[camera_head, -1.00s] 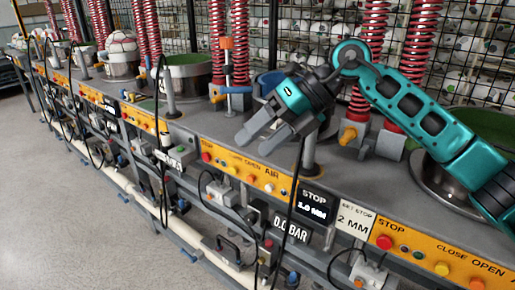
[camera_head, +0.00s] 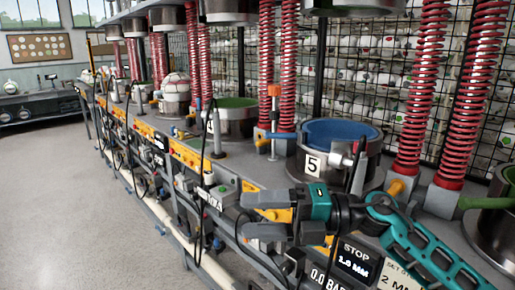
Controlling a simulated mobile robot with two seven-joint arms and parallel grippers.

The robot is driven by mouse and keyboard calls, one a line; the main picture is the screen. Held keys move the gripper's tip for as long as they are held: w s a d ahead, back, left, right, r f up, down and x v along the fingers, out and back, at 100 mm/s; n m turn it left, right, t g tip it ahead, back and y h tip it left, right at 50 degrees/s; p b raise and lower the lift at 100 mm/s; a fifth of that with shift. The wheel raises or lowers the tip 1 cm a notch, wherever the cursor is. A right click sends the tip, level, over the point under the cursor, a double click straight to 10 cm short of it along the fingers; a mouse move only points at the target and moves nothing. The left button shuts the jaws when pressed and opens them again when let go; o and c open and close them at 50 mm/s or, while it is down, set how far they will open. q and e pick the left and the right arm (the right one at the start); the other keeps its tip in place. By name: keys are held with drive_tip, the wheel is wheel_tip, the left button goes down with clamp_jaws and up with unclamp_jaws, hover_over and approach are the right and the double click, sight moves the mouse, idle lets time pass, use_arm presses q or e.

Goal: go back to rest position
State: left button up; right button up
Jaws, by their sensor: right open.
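My right gripper (camera_head: 262,214) is in the lower middle, in front of the press bench's edge. Its two grey fingers point left and stand apart with nothing between them. My teal right arm comes in from the lower right and hides part of the orange control panel behind it. My left gripper is not in view.
The grey press bench (camera_head: 243,167) runs from the right to the far left. On it stand a cylinder marked 5 with a blue top (camera_head: 338,148), a green-topped cylinder (camera_head: 233,119) and red coil springs (camera_head: 421,85). Black cables hang along the front. Open floor (camera_head: 70,215) lies left.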

drive_tip(key=d+f+m+t+h, duration=0.4)
drive_tip(key=f+m+t, duration=0.4)
drive_tip(key=m, duration=0.5)
drive_tip(key=d+f+m+t+h, duration=0.35)
drive_tip(key=f+m+t, duration=0.25)
drive_tip(key=m+t, duration=0.45)
drive_tip(key=s+d+f+m+g+h, duration=0.4)
drive_tip(key=s+f, duration=0.3)
drive_tip(key=f, duration=0.3)
drive_tip(key=s+d+f+m+g+h, duration=0.4)
drive_tip(key=s+f+m, duration=0.3)
drive_tip(key=f, duration=0.4)
drive_tip(key=shift+s+d+f, duration=0.25)
drive_tip(key=shift+s+d, duration=0.25)
drive_tip(key=shift+s, duration=0.05)
drive_tip(key=shift+m+h, duration=0.25)
